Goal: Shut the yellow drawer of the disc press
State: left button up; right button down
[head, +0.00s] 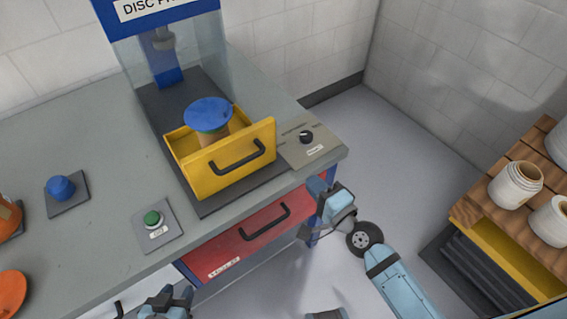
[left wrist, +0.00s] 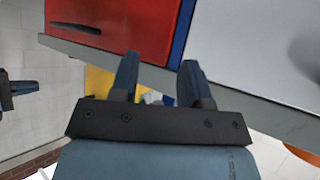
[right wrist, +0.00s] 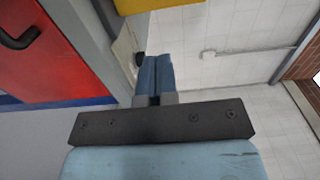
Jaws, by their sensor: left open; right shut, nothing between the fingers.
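The yellow drawer (head: 228,163) of the disc press (head: 165,60) stands pulled out on the grey bench, its black handle facing me. A blue-topped roller (head: 208,116) stands upright in it. My right gripper (head: 312,208) is shut and empty, at the bench's front right corner, below and to the right of the drawer and apart from it. Its closed fingers show in the right wrist view (right wrist: 155,75). My left gripper (left wrist: 158,75) is open and empty, in front of the bench; in the head view only its arm's end shows at the bottom edge.
A red drawer (head: 240,240) with a black handle is under the bench top (head: 90,240). A green button (head: 152,217), a blue knob (head: 60,188) and a black dial (head: 306,137) sit on the bench. A wooden pallet (head: 500,180) with white rolls stands at right.

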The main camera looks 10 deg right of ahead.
aim_at(275, 142)
jog(key=p+x, duration=0.1)
jog(key=x, duration=1.1)
jog(key=shift+w+a+r, duration=0.1)
jog(key=shift+w+r, duration=0.1)
jog(key=shift+w, duration=0.1)
jog(key=shift+w+a, duration=0.25)
jog(key=shift+w, duration=0.3)
jog(key=shift+w+f, duration=0.1)
